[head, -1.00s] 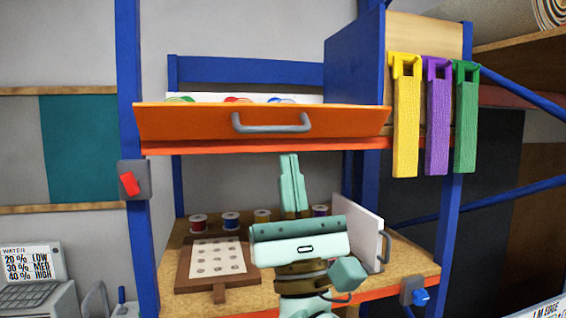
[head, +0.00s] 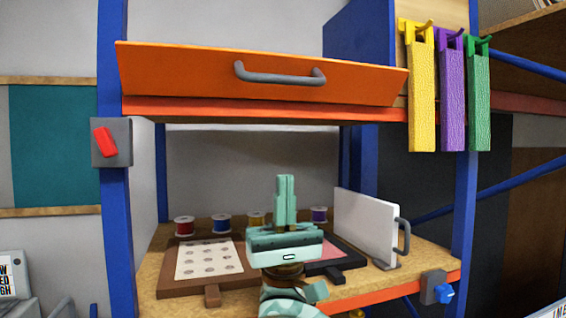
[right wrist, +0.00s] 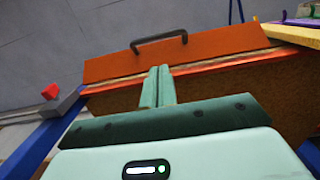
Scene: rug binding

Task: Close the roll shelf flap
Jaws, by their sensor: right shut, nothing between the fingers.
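The roll shelf flap (head: 255,75) is an orange panel with a grey bar handle (head: 280,75), on the front of the upper shelf. Its top edge leans out toward me, and the handle also shows in the right wrist view (right wrist: 159,41). The flap hides whatever lies on the shelf behind it. My right gripper (head: 285,178) is shut and empty, pointing up, below the flap in the head view. Its fingers (right wrist: 158,72) overlap the flap's lower edge in the right wrist view; I see no clear contact. My left gripper is not in view.
Blue posts (head: 114,220) flank the shelf, one with a red switch (head: 105,142). Yellow (head: 422,95), purple (head: 451,95) and green (head: 479,100) strips hang at right. Below are spools, a brown board (head: 180,280) and an upright white panel (head: 365,225) with a handle.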

